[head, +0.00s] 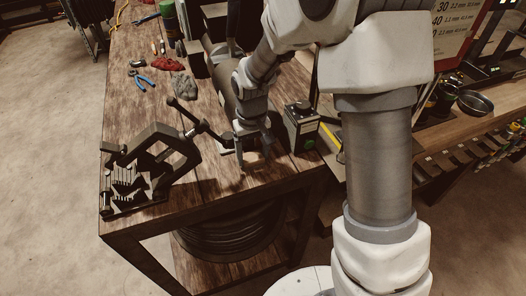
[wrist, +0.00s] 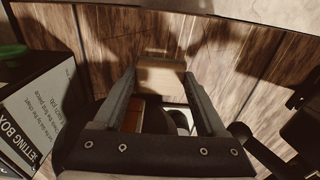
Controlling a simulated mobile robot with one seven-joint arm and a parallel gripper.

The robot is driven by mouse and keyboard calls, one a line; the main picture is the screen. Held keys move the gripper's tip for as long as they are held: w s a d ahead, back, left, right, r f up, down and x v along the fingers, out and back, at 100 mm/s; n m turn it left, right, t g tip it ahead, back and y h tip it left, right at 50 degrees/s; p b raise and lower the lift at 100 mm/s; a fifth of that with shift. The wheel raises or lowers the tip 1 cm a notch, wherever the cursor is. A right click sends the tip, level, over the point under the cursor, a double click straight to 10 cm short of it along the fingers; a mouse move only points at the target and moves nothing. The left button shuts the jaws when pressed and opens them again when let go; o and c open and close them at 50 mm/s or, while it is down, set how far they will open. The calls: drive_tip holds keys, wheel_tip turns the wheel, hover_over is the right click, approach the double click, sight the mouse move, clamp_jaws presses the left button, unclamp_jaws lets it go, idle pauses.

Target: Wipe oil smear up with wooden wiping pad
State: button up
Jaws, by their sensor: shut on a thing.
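My gripper (head: 254,158) is low over the near part of the wooden workbench (head: 215,195), between the black crimper and the setting box. In the wrist view my gripper (wrist: 160,82) is shut on the wooden wiping pad (wrist: 160,76), a tan block held between the fingertips. The pad is close to the bench top; I cannot tell whether it touches. I cannot make out the oil smear among the dark shadows and wood grain.
The black crimper (head: 150,170), with a long lever handle, stands at the bench's left front corner. The setting box (head: 300,128) is close on the right, and also shows in the wrist view (wrist: 42,105). Red rag (head: 168,66), grey rag (head: 180,86) and blue pliers (head: 143,80) lie farther back.

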drive_tip(key=shift+s+f, duration=0.1)
idle(0.3)
drive_tip(key=shift+w+d, duration=0.25)
drive_tip(key=shift+d, duration=0.9)
drive_tip(key=shift+w+d, duration=0.25)
drive_tip(key=shift+d, duration=0.6)
drive_tip(key=shift+w+d, duration=0.25)
drive_tip(key=shift+d, duration=0.6)
drive_tip(key=shift+a, duration=0.15)
drive_tip(key=shift+s+a, duration=0.25)
drive_tip(key=shift+a, duration=0.7)
drive_tip(key=shift+s+a, duration=0.25)
drive_tip(key=shift+a, duration=0.75)
drive_tip(key=shift+s+a, duration=0.25)
drive_tip(key=shift+a, duration=0.7)
drive_tip(key=shift+d, duration=0.1)
